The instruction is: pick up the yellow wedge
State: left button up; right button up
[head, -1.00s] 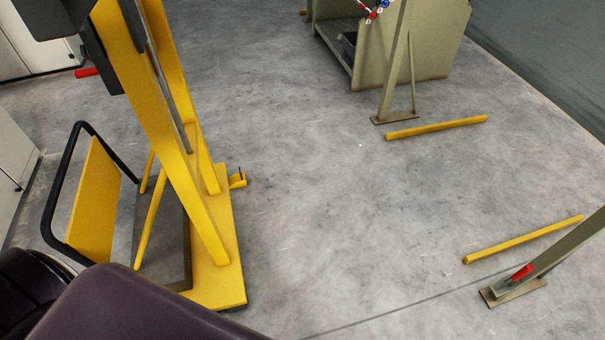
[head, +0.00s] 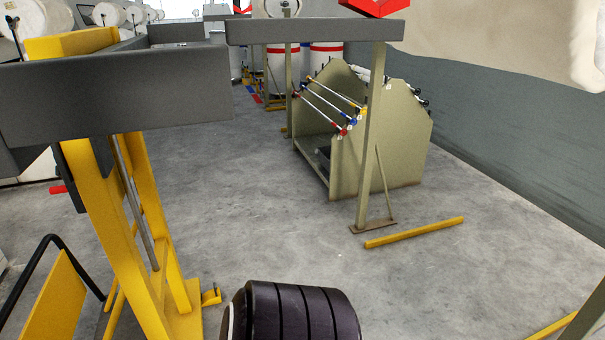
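A small yellow wedge-like piece (head: 211,297) with a dark mark lies on the floor at the lower left of the head view. It is right beside the base of a tall yellow lifting frame (head: 120,235); I cannot tell whether the two touch. A dark ribbed part of my own arm shows at the bottom centre, just right of the piece in the picture. Neither of my grippers is in view, so their state is hidden.
The yellow frame, with grey beams (head: 115,103) on top, stands at left. A green rack (head: 395,150) of rods and a green post (head: 370,150) stand right of centre. Yellow floor bars (head: 414,233) lie at right. The grey floor (head: 225,185) between is clear.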

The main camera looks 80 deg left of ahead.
aim_at(210, 297)
jog(key=i+j+z, duration=0.1)
jog(key=z, duration=1.35)
jog(key=i+j, duration=0.1)
jog(key=j, duration=0.3)
jog(key=i+j+z, duration=0.1)
jog(key=j, duration=0.35)
jog(key=k+j+u, duration=0.1)
jog(key=j+u, duration=0.85)
jog(key=i+j+u, duration=0.1)
jog(key=j+u, duration=0.35)
jog(key=k+j+u, duration=0.15)
jog(key=j, duration=0.6)
jog(key=j+u, duration=0.1)
jog(key=j, duration=0.6)
jog(key=j+u, duration=0.35)
jog(key=i+j+u, duration=0.1)
jog(key=u, duration=1.1)
jog(key=i+j+u, duration=0.1)
jog(key=u, duration=1.1)
